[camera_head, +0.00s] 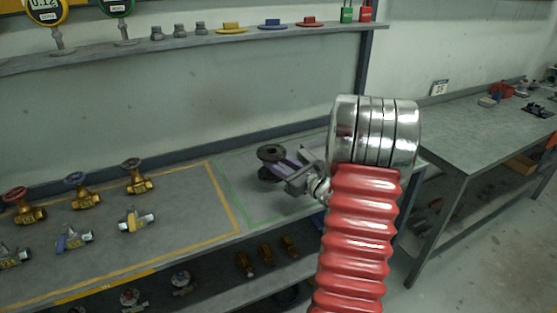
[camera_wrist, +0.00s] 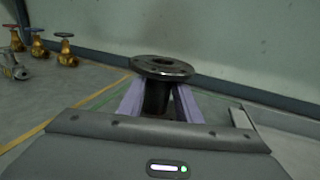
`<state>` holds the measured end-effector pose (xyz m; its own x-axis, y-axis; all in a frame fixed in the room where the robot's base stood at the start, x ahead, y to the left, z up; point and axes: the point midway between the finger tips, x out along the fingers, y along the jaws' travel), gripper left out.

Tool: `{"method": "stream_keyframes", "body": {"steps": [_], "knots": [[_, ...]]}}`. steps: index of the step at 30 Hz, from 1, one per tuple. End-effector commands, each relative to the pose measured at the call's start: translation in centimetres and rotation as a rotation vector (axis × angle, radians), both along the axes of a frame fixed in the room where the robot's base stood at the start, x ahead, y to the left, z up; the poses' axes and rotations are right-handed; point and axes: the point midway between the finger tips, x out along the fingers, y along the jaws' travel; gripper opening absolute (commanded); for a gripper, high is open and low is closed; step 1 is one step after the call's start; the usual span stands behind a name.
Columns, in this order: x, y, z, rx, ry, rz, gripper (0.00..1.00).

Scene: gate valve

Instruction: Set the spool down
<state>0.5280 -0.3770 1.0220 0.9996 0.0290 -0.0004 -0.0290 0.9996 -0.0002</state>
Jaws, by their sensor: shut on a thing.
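The spool (camera_head: 270,153) is a dark flanged piece with a wide round top flange and a narrower neck. In the wrist view the spool (camera_wrist: 162,68) stands upright between the two lilac fingers of my gripper (camera_wrist: 160,98), which is shut on its neck. In the head view my gripper (camera_head: 283,168) reaches in from the right and holds the spool over the green-outlined area (camera_head: 240,180) of the bench. The lower flange shows below the fingers in the head view. Whether it touches the bench top I cannot tell.
Brass valves with handwheels (camera_head: 138,177) and several small ball valves (camera_head: 136,220) stand inside the yellow outline to the left. A wall shelf (camera_head: 190,40) runs above. A lower shelf holds more valves (camera_head: 181,283). Another bench (camera_head: 480,130) stands at right.

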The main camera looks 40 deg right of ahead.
Motion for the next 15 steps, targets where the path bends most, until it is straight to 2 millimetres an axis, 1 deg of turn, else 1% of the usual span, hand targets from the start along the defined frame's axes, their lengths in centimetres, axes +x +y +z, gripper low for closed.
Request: {"method": "stream_keyframes", "body": {"steps": [1,5,8,15], "knots": [[0.1,0.0,0.3,-0.003,-0.006,0.000,0.00],[0.1,0.0,0.1,-0.002,-0.005,0.000,0.00],[0.1,0.0,-0.5,-0.001,-0.004,0.001,0.00],[0.1,0.0,-2.9,-0.001,-0.005,0.000,0.00]]}}
